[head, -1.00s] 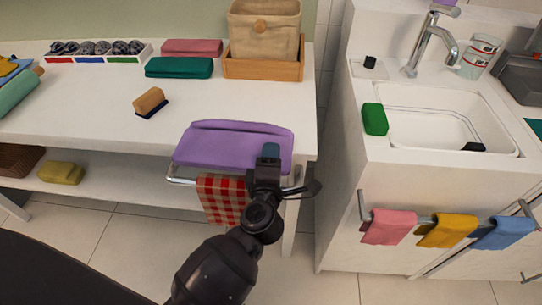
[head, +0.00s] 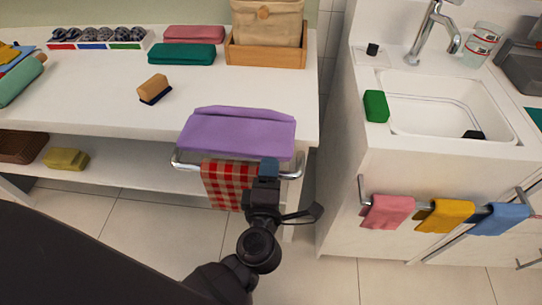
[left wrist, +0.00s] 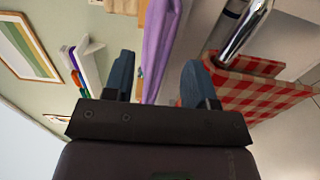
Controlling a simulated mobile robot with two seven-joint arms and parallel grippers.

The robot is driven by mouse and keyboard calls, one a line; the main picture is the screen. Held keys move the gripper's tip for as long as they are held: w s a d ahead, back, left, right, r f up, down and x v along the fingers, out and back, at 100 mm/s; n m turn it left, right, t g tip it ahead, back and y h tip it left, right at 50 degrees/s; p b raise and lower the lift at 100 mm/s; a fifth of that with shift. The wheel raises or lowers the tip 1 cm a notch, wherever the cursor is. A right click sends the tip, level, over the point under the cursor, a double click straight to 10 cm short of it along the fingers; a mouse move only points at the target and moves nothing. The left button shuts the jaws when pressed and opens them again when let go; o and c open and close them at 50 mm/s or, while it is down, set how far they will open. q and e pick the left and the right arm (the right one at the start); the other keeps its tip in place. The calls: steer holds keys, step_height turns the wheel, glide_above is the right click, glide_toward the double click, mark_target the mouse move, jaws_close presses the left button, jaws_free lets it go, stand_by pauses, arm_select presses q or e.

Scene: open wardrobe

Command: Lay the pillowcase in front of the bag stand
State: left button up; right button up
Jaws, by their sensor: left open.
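A folded purple cloth (head: 237,133), which I take to be the pillowcase, lies at the front right edge of the white table. The bag stand is a wooden tray (head: 265,57) holding a beige bag (head: 268,22) at the table's back right. My left gripper (head: 269,168) is open and empty, at the table's front edge just below the purple cloth. In the left wrist view the purple cloth (left wrist: 160,45) shows between and beyond the two fingers (left wrist: 158,82), not visibly gripped. My right gripper is not in view.
A red checked towel (head: 226,182) hangs on a metal rail (head: 187,164) beside my gripper. A brush (head: 153,89) lies left of the purple cloth. Teal (head: 181,54) and pink (head: 194,34) folded cloths lie left of the stand. The tabletop between stand and purple cloth is clear.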

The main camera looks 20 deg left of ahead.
arm_select(q)
steer(key=shift+v, duration=1.5)
